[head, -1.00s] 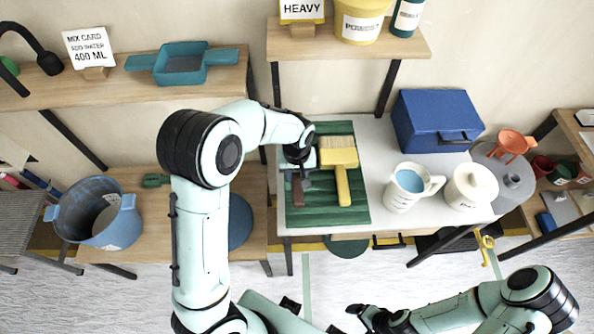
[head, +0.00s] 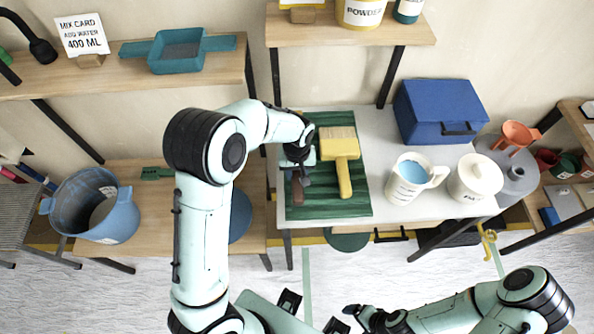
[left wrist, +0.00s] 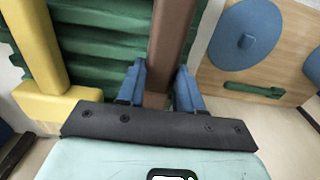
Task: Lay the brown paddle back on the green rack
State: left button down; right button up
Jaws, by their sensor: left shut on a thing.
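The brown paddle (head: 297,193) shows as a short brown piece at the left part of the green rack (head: 325,208), seen from above. My left gripper (head: 298,178) is over that left part. In the left wrist view the paddle (left wrist: 171,45) is a long brown bar between the two blue fingers of my left gripper (left wrist: 160,90), which is shut on it. The ribbed rack (left wrist: 100,45) lies just to its left there. Whether the paddle touches the rack is not clear. My right gripper (head: 362,314) is low in the head view, away from the table, its jaws unclear.
A yellow brush (head: 342,165) lies on the rack right of the paddle. A measuring jug (head: 408,185), a white lidded pot (head: 474,178) and a blue box (head: 438,112) stand further right. A blue bucket (head: 95,207) is at far left.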

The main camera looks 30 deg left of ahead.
pick_arm(q)
jog(key=shift+f+b, duration=0.4)
jog(key=shift+f, duration=0.3)
jog(key=c, duration=0.7)
grip_release()
jog(key=shift+o, duration=0.2)
notch_tip(320, 180, up, 14)
jog(key=p, duration=0.1)
jog(key=shift+s+f, duration=0.15)
jog(key=shift+f, duration=0.1)
jog(key=shift+d, duration=0.1)
